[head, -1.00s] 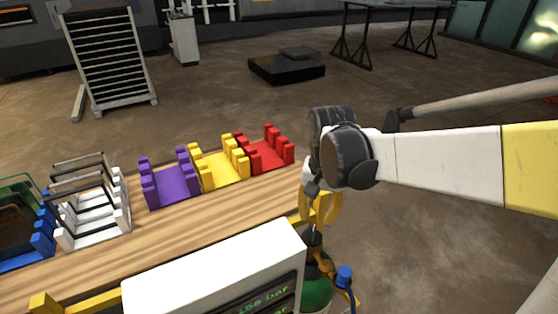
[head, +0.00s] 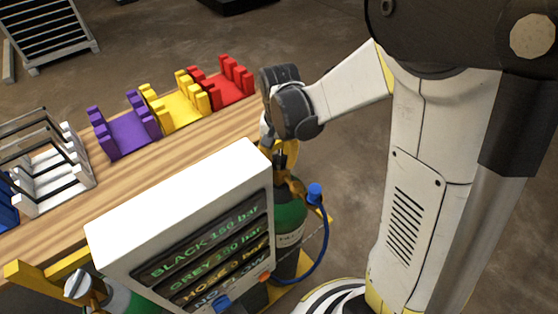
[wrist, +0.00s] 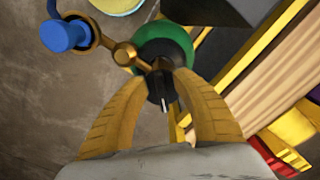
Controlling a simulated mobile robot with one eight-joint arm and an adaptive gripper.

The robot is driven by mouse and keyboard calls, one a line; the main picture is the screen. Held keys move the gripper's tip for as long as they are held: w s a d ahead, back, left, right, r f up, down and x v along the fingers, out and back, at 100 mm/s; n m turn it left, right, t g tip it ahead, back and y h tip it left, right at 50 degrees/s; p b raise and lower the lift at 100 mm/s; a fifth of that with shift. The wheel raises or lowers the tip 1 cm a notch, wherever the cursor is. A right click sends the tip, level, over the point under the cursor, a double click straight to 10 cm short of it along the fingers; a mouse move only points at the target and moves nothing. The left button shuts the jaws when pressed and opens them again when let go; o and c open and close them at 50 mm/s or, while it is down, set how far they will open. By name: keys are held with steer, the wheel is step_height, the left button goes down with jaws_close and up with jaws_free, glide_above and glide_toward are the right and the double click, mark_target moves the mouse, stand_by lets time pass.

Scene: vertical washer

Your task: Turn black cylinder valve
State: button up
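A cylinder with a green shoulder (head: 291,215) and a dark body stands beside the bench end in the head view. Its black valve knob (wrist: 160,88), with a small white mark, sits above the green shoulder (wrist: 172,45) in the wrist view. My gripper (wrist: 161,76) is over the knob, its yellow fingers on either side and the tips appearing to press against it. In the head view my gripper (head: 281,150) points down at the cylinder top, and the knob is mostly hidden there.
A white gauge box (head: 180,195) stands close in front; its screen lists BLACK, GREY, HOSE 0 bar and NO FLOW. A blue knob (head: 315,192) with a blue hose is right of the cylinder. Purple (head: 127,131), yellow (head: 178,110) and red (head: 222,86) holders line the bench.

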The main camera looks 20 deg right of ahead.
jaws_close()
steer(key=shift+m, duration=0.3)
steer(key=m, duration=0.1)
steer(key=m+b, duration=0.1)
steer(key=shift+w+a+m, duration=0.1)
steer(key=shift+a+m, duration=0.1)
steer(key=shift+m, duration=0.2)
steer(key=m, duration=0.3)
steer(key=shift+w+a+m+b, duration=0.1)
steer(key=shift+w+m+b, duration=0.1)
steer(key=shift+m+b, duration=0.1)
steer(key=m, duration=0.3)
steer(key=m+b, duration=0.1)
steer(key=m, duration=0.1)
steer(key=shift+w+a, duration=0.1)
steer(key=shift+w, duration=0.25)
steer(key=m, duration=0.5)
steer(key=shift+w+m, duration=0.35)
steer(key=shift+m, duration=0.05)
